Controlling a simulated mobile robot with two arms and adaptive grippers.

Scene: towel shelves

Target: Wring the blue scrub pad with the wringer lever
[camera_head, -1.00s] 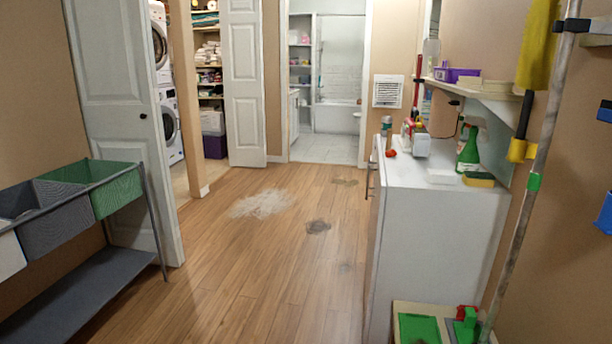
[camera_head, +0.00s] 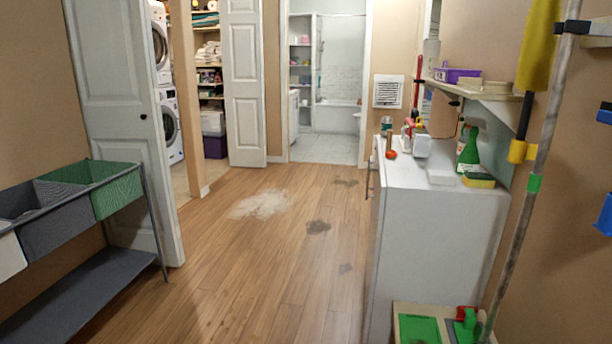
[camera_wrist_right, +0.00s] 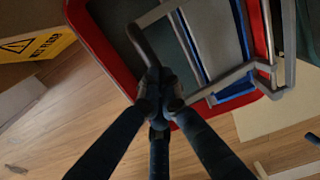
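In the right wrist view, my right gripper (camera_wrist_right: 160,92) has its dark fingers closed together around the end of a bent grey lever handle (camera_wrist_right: 138,42). The handle runs up over a red-rimmed bucket (camera_wrist_right: 97,40) with a grey wringer frame (camera_wrist_right: 275,85). Blue edges (camera_wrist_right: 236,99) show along a grey panel inside the frame; they may belong to the blue scrub pad, but I cannot tell. The bucket's inside is mostly hidden. My left gripper is in neither view.
A yellow wet-floor sign (camera_wrist_right: 35,45) stands left of the bucket. In the head view, a white counter (camera_head: 440,215) and a leaning pole (camera_head: 530,200) are at right, and a bin rack (camera_head: 80,285) at left. The wooden floor between has a whitish patch (camera_head: 260,204) and dark stains (camera_head: 317,227).

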